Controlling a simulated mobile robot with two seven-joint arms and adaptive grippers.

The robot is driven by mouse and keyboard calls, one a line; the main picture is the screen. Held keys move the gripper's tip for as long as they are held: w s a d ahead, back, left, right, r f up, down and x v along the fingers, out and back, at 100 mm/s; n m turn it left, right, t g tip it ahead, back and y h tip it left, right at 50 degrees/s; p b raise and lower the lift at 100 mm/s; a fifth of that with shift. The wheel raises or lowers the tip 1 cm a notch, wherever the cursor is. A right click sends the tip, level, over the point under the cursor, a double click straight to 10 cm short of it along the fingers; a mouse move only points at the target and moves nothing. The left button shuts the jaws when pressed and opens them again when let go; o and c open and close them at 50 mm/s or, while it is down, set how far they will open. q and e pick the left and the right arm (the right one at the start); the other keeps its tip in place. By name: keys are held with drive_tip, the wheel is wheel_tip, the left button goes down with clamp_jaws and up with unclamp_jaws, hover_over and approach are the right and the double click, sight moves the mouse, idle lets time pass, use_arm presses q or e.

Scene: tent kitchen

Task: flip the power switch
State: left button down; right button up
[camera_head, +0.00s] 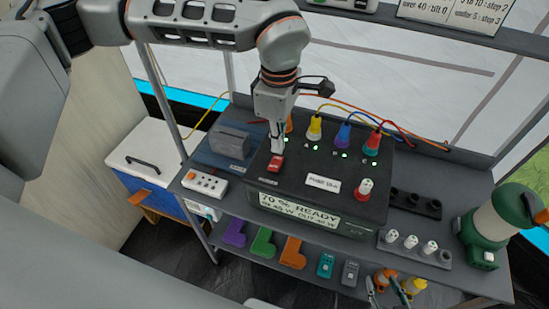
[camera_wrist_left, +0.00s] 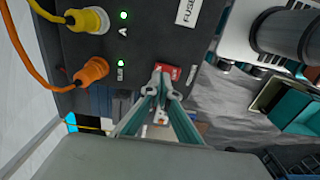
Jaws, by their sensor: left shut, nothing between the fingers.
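A dark power box (camera_head: 320,170) stands on the grey shelf, with a label reading "70 % READY" on its front. A red switch (camera_head: 275,163) sits on the box's top face, near its left end. In the left wrist view the red switch (camera_wrist_left: 166,69) is just past my fingertips. My left gripper (camera_head: 276,150) is shut and empty, pointing down at the switch. In the left wrist view its fingertips (camera_wrist_left: 164,90) look very close to the switch or touching it; I cannot tell which.
Orange, yellow, blue and red plugs with cables (camera_head: 343,134) stand along the box's back edge, beside lit green lights. A white power strip (camera_head: 204,184) lies left of the box. A green lantern (camera_head: 492,225) stands at the right. A lower shelf holds coloured pieces (camera_head: 264,243).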

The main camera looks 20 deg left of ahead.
sight(277, 159)
use_arm(q)
drive_tip(key=shift+r+p, duration=1.1)
drive_tip(key=shift+r, duration=0.85)
